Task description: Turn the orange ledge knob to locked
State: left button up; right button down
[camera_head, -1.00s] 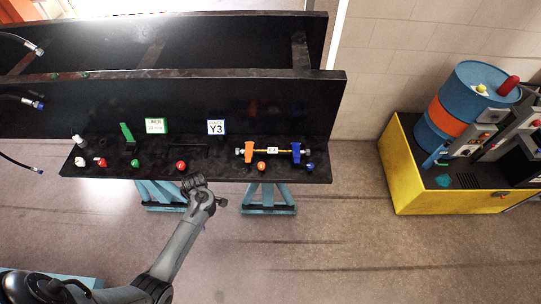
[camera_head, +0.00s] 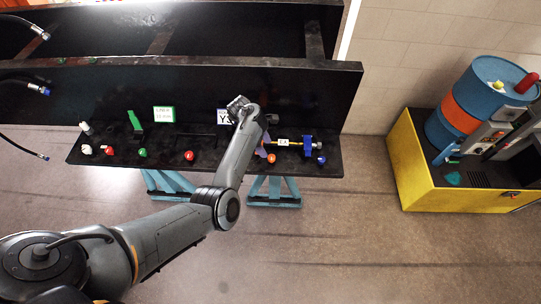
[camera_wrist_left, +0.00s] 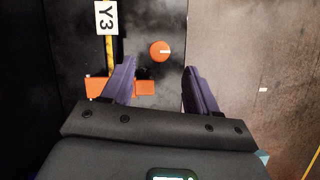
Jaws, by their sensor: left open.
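The orange ledge knob (camera_head: 271,158) sits on the front of the black ledge. In the left wrist view the knob (camera_wrist_left: 160,51) is round, with a white mark running from its middle toward the picture's right. My left gripper (camera_wrist_left: 159,66) is open and empty; its two purple fingers lie to either side of the knob's line, with the knob just beyond the fingertips. In the head view my left arm covers most of this gripper (camera_head: 263,150), beside the knob. My right gripper is not in view.
An orange clamp (camera_wrist_left: 96,87) lies partly behind the left finger, on a yellow rod with a Y3 tag (camera_wrist_left: 106,17). A blue clamp (camera_head: 307,144) and blue knob (camera_head: 321,160) stand right of the orange knob. Red (camera_head: 189,156) and green (camera_head: 142,153) knobs are to the left.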

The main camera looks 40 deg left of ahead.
aim_at(272, 157)
pick_arm(q)
jog(key=b+x, duration=0.1)
jog(key=x, duration=0.5)
jog(key=shift+d+f, duration=0.15)
jog(key=shift+f, duration=0.15)
jog(key=c, duration=1)
jog(key=shift+w, duration=0.1)
jog(key=shift+c, duration=0.2)
